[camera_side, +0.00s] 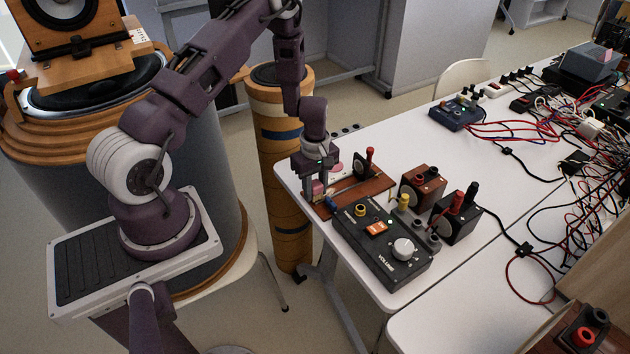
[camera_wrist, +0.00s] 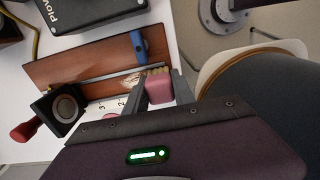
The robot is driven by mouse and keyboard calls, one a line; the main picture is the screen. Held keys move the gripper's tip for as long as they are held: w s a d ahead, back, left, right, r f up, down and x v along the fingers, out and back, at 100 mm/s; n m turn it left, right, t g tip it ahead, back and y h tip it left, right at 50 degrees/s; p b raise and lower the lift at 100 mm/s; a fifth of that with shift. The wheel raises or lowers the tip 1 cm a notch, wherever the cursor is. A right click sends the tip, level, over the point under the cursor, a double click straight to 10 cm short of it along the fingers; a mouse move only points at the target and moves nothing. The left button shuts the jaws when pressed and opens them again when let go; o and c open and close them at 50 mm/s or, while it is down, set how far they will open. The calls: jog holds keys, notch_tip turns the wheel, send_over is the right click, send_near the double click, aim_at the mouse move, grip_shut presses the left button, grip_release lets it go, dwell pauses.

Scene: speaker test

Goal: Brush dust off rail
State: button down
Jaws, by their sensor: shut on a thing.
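My gripper (camera_side: 317,178) is at the near left end of the table, low over a brown board (camera_side: 366,193). In the wrist view, its fingers (camera_wrist: 161,90) are closed on a pink block-like brush (camera_wrist: 159,87) with tan bristles at its far end. A thin grey metal rail (camera_wrist: 108,75) runs along the brown board (camera_wrist: 70,69). Pale, dust-like specks (camera_wrist: 131,80) lie by the rail's end, just left of the bristles. Whether the bristles touch the rail I cannot tell. In the side view the gripper hides much of the brush and rail.
A blue piece (camera_wrist: 138,45) stands on the board near the bristles. Cables (camera_side: 530,130) crowd the table's far right.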

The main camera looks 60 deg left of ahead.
aim_at(331, 191)
jog(key=shift+w+f, duration=0.15)
jog(key=shift+w, duration=0.45)
jog(key=shift+w+f, duration=0.15)
jog(key=shift+w, duration=0.85)
jog(key=shift+w+f, duration=0.15)
jog(key=shift+w, duration=0.8)
jog(key=shift+w+r, duration=0.25)
jog(key=shift+w, duration=0.85)
jog(key=shift+s+f, duration=0.1)
jog(key=shift+f, duration=0.1)
jog(key=shift+s, duration=3.15)
jog(key=shift+s+r, duration=0.15)
jog(key=shift+s, duration=0.3)
jog(key=shift+r, duration=3.9)
